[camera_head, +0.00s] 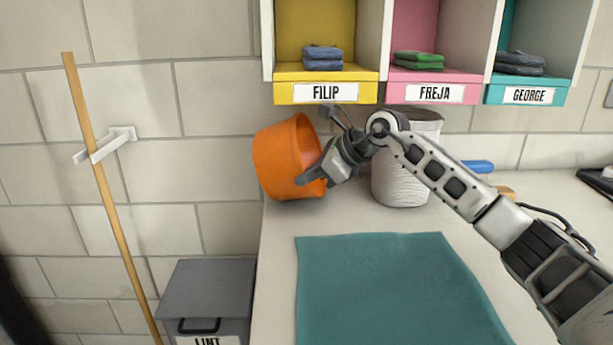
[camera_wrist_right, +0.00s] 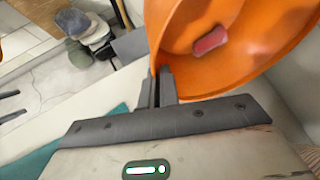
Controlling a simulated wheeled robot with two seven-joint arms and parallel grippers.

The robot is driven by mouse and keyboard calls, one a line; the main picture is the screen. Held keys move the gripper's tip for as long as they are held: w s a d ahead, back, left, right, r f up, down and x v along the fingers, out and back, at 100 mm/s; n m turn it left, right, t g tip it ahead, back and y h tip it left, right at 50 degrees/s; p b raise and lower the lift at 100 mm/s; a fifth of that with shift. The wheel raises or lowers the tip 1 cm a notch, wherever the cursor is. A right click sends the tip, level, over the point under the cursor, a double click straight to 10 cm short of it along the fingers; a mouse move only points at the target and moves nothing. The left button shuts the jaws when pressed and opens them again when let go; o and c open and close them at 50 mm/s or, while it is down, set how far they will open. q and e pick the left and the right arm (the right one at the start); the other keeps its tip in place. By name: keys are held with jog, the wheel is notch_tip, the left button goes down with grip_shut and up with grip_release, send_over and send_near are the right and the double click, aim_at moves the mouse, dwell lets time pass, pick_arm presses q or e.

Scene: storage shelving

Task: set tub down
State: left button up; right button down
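The orange tub (camera_head: 285,158) is tilted at the back left corner of the counter (camera_head: 282,222), close to the wall. I cannot tell whether its base touches the counter. My right gripper (camera_head: 312,177) is at the tub's rim on its right side. In the right wrist view the fingers (camera_wrist_right: 161,88) are closed together on the rim of the tub (camera_wrist_right: 225,45), whose mouth faces the camera. A small red piece (camera_wrist_right: 210,40) lies inside it. My left gripper is in neither view.
A white ribbed bin (camera_head: 402,175) stands right of the tub, behind my arm. Labelled cubbies (camera_head: 322,90) hang above. A teal mat (camera_head: 390,285) covers the front counter. A grey lint box (camera_head: 208,290) and a wooden pole (camera_head: 105,190) are left of it.

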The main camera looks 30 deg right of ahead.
jog(key=c, duration=1.5)
grip_release()
jog(key=b+v, duration=0.1)
jog(key=v, duration=1.1)
